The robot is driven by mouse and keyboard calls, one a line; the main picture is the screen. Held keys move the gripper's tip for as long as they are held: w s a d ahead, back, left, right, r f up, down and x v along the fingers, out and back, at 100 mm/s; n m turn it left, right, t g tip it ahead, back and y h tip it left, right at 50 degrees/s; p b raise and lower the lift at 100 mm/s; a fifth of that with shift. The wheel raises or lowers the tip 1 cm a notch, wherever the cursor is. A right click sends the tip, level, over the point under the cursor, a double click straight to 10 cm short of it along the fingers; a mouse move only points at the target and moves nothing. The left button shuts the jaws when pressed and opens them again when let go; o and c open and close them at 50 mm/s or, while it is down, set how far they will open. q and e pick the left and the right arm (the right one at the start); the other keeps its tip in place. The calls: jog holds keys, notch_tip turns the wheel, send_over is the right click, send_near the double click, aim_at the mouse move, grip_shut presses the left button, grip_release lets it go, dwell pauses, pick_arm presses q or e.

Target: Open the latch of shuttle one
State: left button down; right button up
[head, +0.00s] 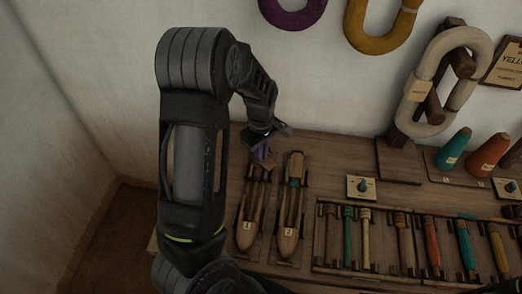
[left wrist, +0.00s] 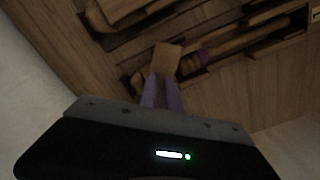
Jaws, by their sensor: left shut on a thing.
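Shuttle one (head: 247,226), a wooden boat shape with a "1" label, lies in its holder at the left of the bench. My left gripper (head: 262,153) is at its far end, partly hidden by my own wrist. In the left wrist view, the two purplish fingers (left wrist: 161,92) are close together at a small tan wooden tab (left wrist: 166,58), which looks like the latch; they are shut on it. A wooden rod with a purple band (left wrist: 205,56) lies beside the tab. How far the latch is turned or raised I cannot tell. My right gripper is not in view.
Shuttle two (head: 289,236), with teal thread, lies close on the right. Yarn cones (head: 487,154) stand at the back right. The wall is behind.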

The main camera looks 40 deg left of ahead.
pick_arm(q)
jog(key=n+p, duration=0.2)
jog(key=n, duration=0.2)
jog(key=shift+r+p, duration=0.15)
jog(key=shift+p, duration=0.25)
jog(key=shift+n+p, duration=0.95)
jog(key=shift+n, duration=0.85)
jog(key=c, duration=1.6)
grip_release()
jog(key=shift+o, duration=0.2)
jog(key=shift+f, duration=0.2)
